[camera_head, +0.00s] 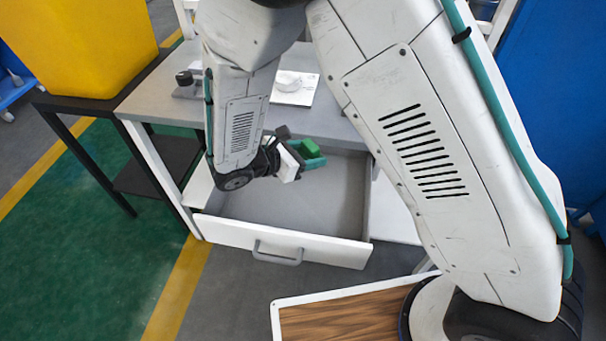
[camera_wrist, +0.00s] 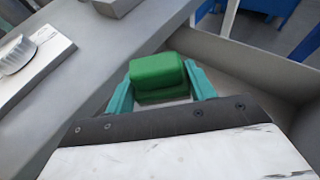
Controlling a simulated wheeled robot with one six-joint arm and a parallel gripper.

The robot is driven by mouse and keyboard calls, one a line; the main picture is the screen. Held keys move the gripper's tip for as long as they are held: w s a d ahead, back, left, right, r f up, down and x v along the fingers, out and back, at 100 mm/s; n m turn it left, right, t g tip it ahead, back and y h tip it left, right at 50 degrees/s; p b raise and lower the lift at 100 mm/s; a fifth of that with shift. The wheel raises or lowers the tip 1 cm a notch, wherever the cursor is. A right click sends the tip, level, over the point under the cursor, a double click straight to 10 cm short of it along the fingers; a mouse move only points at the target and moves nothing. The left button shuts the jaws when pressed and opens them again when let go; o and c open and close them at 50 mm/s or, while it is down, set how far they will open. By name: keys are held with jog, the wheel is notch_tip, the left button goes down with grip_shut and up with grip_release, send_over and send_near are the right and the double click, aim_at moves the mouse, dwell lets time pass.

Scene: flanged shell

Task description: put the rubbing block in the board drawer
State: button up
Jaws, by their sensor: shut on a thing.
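The green rubbing block (camera_wrist: 158,75) sits between the two teal fingers of my gripper (camera_wrist: 160,88) in the wrist view. My gripper is shut on it. Whether the block touches the drawer floor cannot be told. My arm hides part of the drawer's left side.
The grey tabletop (camera_head: 150,105) lies behind the drawer. A white plate with a round white piece (camera_head: 293,85) is on it, also in the wrist view (camera_wrist: 30,62). A yellow bin (camera_head: 80,45) stands on a dark stand at the left. A wood-topped surface (camera_head: 345,315) is at the front.

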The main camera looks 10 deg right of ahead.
aim_at(310, 178)
notch_tip(310, 178, down, 11)
jog(key=shift+r, duration=0.15)
jog(key=w, duration=0.1)
jog(key=w+d, duration=0.1)
jog(key=w+f, duration=0.1)
jog(key=shift+w+d, duration=0.25)
jog(key=shift+w, duration=0.1)
jog(key=shift+f, duration=0.15)
jog(key=o, duration=1)
jog(key=shift+f, duration=0.15)
jog(key=shift+o, duration=0.2)
jog(key=shift+a+r, duration=0.1)
jog(key=shift+r, duration=0.1)
jog(key=v, duration=1.2)
jog(key=shift+f, duration=0.1)
